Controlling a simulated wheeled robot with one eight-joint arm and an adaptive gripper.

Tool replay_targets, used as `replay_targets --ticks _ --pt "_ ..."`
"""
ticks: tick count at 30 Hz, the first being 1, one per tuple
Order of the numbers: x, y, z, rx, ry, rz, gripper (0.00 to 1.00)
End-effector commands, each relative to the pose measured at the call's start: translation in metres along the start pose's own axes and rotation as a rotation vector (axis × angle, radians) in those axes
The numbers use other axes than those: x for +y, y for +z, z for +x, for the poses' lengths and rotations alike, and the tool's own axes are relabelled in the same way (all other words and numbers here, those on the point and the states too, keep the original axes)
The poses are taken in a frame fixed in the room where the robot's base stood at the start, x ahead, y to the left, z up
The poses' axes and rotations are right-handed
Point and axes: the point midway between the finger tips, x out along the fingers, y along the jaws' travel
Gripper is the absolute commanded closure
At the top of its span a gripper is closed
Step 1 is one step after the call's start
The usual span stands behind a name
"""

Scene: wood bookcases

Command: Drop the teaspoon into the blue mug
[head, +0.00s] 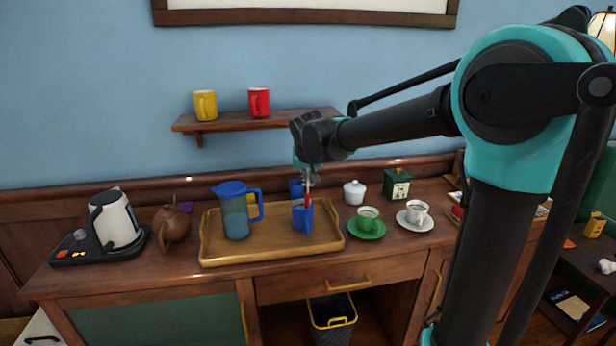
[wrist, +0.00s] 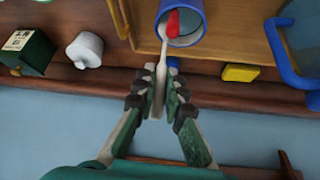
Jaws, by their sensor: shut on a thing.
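The blue mug (head: 303,220) stands on the wooden tray, toward its right end. In the wrist view the blue mug (wrist: 199,36) shows its round open mouth. My gripper (wrist: 160,82) is shut on the teaspoon (wrist: 164,47), gripping its pale shaft. The teaspoon's red part (wrist: 173,22) lies across the mug's mouth in that view; how deep it is cannot be told. In the head view my gripper (head: 308,176) is above the mug, with the red part of the teaspoon (head: 308,199) at its rim. Another blue piece (head: 296,188) shows behind, partly hidden.
A teapot (head: 172,225) stands left. A shelf (head: 230,124) hangs behind.

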Motion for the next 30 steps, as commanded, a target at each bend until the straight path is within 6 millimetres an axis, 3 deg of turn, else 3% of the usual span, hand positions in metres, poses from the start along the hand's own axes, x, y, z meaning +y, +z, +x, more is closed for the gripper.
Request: replay_targets --ticks 4,5,11,22,30 --pt "0.000 0.000 0.000 0.000 0.000 0.000 1.00" --pt "0.000 0.000 0.000 0.000 0.000 0.000 0.88" --pt "0.000 0.000 0.000 0.000 0.000 0.000 0.65" --pt "0.000 0.000 -0.006 0.000 0.000 -0.001 0.65" --pt "0.000 0.000 -0.051 0.000 0.000 -0.001 0.65"
